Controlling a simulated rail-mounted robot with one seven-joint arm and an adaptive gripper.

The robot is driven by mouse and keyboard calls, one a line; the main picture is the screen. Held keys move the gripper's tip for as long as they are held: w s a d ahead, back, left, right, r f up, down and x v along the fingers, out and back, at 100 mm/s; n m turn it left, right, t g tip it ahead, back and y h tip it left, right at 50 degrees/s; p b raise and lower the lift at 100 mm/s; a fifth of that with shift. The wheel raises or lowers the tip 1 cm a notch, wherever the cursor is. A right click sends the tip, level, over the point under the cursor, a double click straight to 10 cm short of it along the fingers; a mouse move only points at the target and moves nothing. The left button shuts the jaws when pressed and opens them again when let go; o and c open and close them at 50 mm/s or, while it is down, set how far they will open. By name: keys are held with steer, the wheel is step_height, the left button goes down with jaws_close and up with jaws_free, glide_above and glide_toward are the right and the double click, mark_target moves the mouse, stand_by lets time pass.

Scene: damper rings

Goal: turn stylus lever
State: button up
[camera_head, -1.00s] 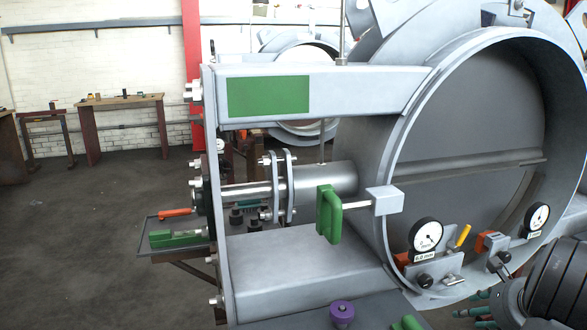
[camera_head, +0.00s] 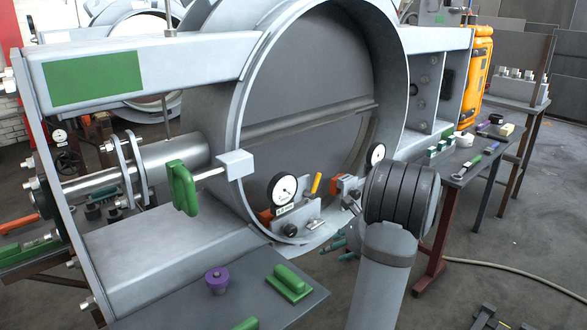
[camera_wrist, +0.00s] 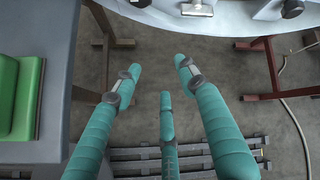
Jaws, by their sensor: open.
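Two dial gauges sit at the lower rim of the large round damper ring (camera_head: 243,100). The left gauge (camera_head: 284,190) has a small yellow lever (camera_head: 316,183) standing tilted beside it. The right gauge (camera_head: 376,154) is partly hidden behind my arm, next to an orange block (camera_head: 347,184). I cannot tell for certain which part is the stylus lever. My gripper (camera_wrist: 158,75) has teal fingers spread open and empty in the wrist view. In the head view my gripper (camera_head: 340,246) shows only in part behind my arm, below the ring rim.
A grey shelf (camera_head: 190,303) in front carries a purple knob (camera_head: 217,281) and a green handled block (camera_head: 290,283). A green handle (camera_head: 183,188) stands left of the ring. A side table (camera_head: 468,173) with tools is at right. Floor shows below my fingers.

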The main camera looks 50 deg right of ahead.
steer(key=s+d+f+m+p, duration=0.1)
steer(key=s+d+f+m, duration=0.1)
steer(key=d, duration=0.2)
steer(key=m+t, duration=1)
steer(key=m, duration=0.1)
glide_toward(317, 182)
steer(key=w, duration=0.6)
steer(key=w+d+p, duration=0.1)
steer(key=w, duration=0.2)
steer(key=shift+r, duration=0.25)
steer(key=shift+s, duration=0.1)
steer(key=c, duration=0.4)
jaws_close()
